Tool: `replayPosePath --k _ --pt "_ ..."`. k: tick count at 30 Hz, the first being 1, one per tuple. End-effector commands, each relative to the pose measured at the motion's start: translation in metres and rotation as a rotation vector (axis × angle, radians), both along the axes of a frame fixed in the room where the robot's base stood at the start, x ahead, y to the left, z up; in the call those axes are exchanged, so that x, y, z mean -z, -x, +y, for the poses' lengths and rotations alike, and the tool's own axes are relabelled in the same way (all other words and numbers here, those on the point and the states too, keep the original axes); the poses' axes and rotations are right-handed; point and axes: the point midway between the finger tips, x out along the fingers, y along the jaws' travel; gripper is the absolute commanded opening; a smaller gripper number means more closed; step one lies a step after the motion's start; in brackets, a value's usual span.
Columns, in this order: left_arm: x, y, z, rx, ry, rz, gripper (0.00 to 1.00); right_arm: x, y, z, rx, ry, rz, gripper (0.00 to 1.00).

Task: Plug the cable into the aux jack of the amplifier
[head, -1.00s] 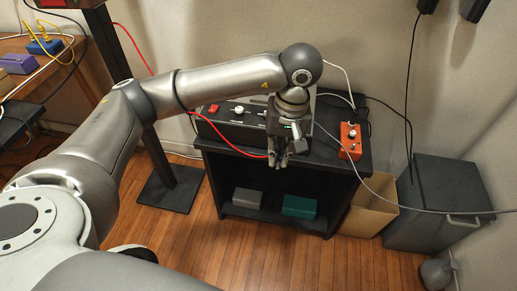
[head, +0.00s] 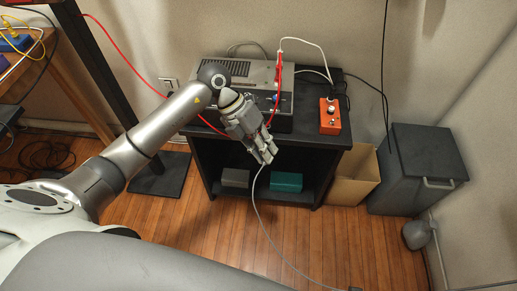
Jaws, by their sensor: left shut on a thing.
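The amplifier (head: 255,74) is a dark box with a grey vented top, on a black cabinet. My left arm and gripper cover much of its front panel, and I cannot make out the aux jack. My left gripper (head: 267,157) is in front of the cabinet's top edge, pointing down and to the right. It is shut on the grey cable (head: 257,203), which hangs from the fingertips and curves down to the right over the floor. The held cable end is hidden by the fingers. My right gripper is not in view.
A red cable (head: 146,82) and a white cable (head: 310,43) run near the amplifier. An orange pedal box (head: 330,122) stands right of it on the cabinet (head: 312,139). A cardboard box (head: 352,180) and dark bin (head: 418,172) stand at right. Floor in front is clear.

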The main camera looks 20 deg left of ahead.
Motion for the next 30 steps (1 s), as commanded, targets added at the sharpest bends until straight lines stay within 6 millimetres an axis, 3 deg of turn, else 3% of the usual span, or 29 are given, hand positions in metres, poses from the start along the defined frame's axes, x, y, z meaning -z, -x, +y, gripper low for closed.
replayPosePath --k 3,9,26,30 --pt "0.008 0.004 0.008 -0.184 0.036 0.005 0.00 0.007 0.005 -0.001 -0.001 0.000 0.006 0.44" --pt "0.015 0.004 0.014 -0.345 0.068 -0.005 0.00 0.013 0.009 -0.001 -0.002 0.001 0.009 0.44" --pt "0.015 0.003 0.016 -0.369 0.073 -0.006 0.00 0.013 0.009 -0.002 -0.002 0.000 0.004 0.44" --pt "0.015 0.003 0.016 -0.368 0.075 -0.003 0.00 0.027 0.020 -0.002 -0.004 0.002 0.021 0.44"
